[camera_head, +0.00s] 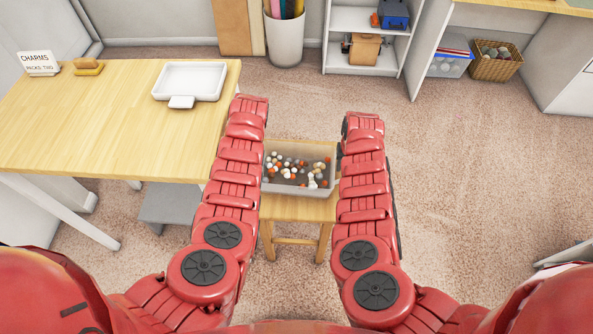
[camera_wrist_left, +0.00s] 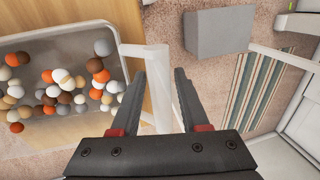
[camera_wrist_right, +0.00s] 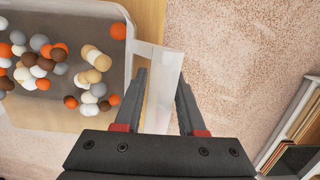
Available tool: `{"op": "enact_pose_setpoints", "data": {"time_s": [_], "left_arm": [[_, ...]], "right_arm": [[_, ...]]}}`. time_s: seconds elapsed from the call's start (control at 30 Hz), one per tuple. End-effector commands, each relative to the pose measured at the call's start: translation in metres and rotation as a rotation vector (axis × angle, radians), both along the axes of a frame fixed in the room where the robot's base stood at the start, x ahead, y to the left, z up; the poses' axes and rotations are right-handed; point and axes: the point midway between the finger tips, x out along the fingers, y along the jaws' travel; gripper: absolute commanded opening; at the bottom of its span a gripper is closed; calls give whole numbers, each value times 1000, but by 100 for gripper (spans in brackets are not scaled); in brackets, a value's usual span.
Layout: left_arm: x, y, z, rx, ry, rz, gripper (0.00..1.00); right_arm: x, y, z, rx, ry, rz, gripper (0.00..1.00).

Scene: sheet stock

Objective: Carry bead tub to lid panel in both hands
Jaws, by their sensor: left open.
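The bead tub (camera_head: 300,150) is a clear, shallow tub holding many white, orange, brown and grey beads. It sits on a small wooden stool (camera_head: 290,208) between my two arms. In the left wrist view my left gripper (camera_wrist_left: 158,78) is open, with its fingers on either side of the tub's pale end handle (camera_wrist_left: 157,62). In the right wrist view my right gripper (camera_wrist_right: 161,78) is open around the opposite handle (camera_wrist_right: 160,60). In the head view both grippers are hidden beneath my arms. I cannot tell for certain which thing is the lid panel.
A wooden table (camera_head: 110,120) stands at the left, with a white shallow tray (camera_head: 190,80), a sign (camera_head: 38,63) and a yellowish block (camera_head: 88,67). A grey step (camera_head: 168,205) is below its edge. A bin (camera_head: 284,40) and shelves stand behind. Carpet (camera_head: 470,180) is clear at right.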

Motion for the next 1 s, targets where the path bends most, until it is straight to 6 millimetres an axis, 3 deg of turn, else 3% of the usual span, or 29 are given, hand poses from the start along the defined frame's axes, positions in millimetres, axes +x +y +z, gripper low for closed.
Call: {"op": "enact_pose_setpoints", "data": {"time_s": [0.33, 0.53, 0.6, 1.0], "left_arm": [[0, 0, -2, 0, -1, 0, 45], [0, 0, -1, 0, -1, 0, 9], [0, 0, -1, 0, -1, 0, 0], [1, 0, -1, -1, -2, 0, 0]], "right_arm": [[0, 0, -2, 0, 1, 2, 39], [0, 0, -2, 0, 1, 1, 3], [0, 0, -2, 0, 1, 1, 0], [0, 1, -2, 0, 2, 2, 0]]}}
